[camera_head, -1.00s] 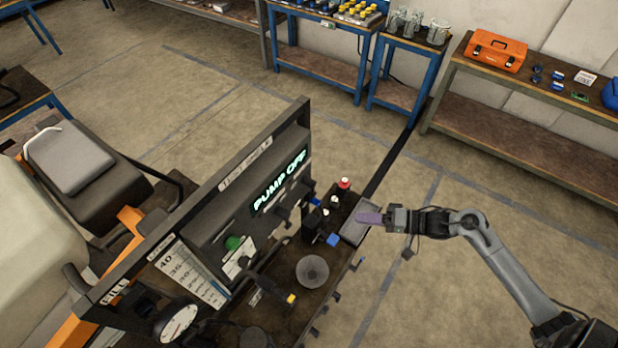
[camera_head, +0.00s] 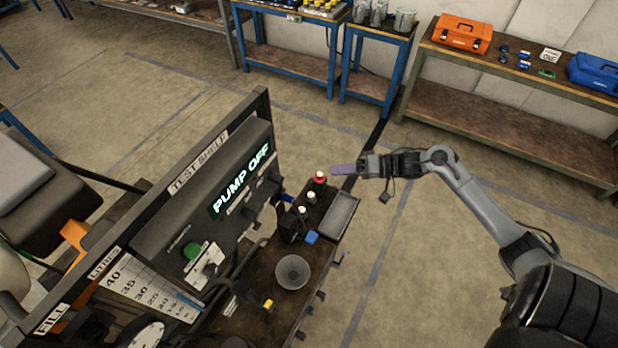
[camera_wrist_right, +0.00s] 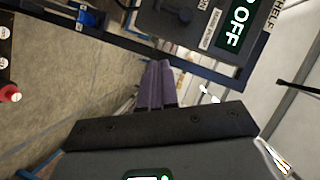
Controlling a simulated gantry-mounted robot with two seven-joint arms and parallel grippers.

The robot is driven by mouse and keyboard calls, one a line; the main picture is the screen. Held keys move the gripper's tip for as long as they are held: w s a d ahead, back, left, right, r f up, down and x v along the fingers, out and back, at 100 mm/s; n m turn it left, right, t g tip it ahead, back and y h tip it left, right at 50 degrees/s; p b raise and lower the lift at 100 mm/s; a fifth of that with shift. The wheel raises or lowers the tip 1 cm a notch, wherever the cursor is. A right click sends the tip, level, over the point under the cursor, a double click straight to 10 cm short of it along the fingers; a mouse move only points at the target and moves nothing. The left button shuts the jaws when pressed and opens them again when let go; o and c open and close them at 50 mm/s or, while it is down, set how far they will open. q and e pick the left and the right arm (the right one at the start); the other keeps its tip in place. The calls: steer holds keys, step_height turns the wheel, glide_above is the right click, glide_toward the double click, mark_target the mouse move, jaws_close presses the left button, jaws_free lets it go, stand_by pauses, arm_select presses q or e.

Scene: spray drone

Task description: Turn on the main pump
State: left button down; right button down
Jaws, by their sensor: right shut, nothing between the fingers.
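The dark control panel (camera_head: 165,235) stands on the bench. Its lit display (camera_head: 240,180) reads "PUMP OFF". A black switch (camera_wrist_right: 172,12) sits beside a label reading "MAIN PUMP" (camera_wrist_right: 212,28) in the right wrist view, partly cut by the top edge. My right gripper (camera_head: 335,169) has purple fingers pressed together and empty. It is in the air right of the red-capped bottle (camera_head: 319,180), apart from the panel. In the right wrist view its fingers (camera_wrist_right: 155,85) point toward the panel's edge. My left gripper is not in view.
A grey tray (camera_head: 341,215), small bottles, a blue block (camera_head: 311,237) and a grey funnel-like dish (camera_head: 292,272) stand on the bench before the panel. Blue tables and a wooden bench with an orange toolbox (camera_head: 462,33) are at the back. Floor space right is clear.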

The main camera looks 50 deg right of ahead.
steer(key=s+a+f+p+x, duration=0.1)
steer(key=x, duration=1.1)
steer(key=shift+a+p, duration=0.4)
steer(key=shift+a, duration=0.15)
steer(key=shift+s+f, duration=0.15)
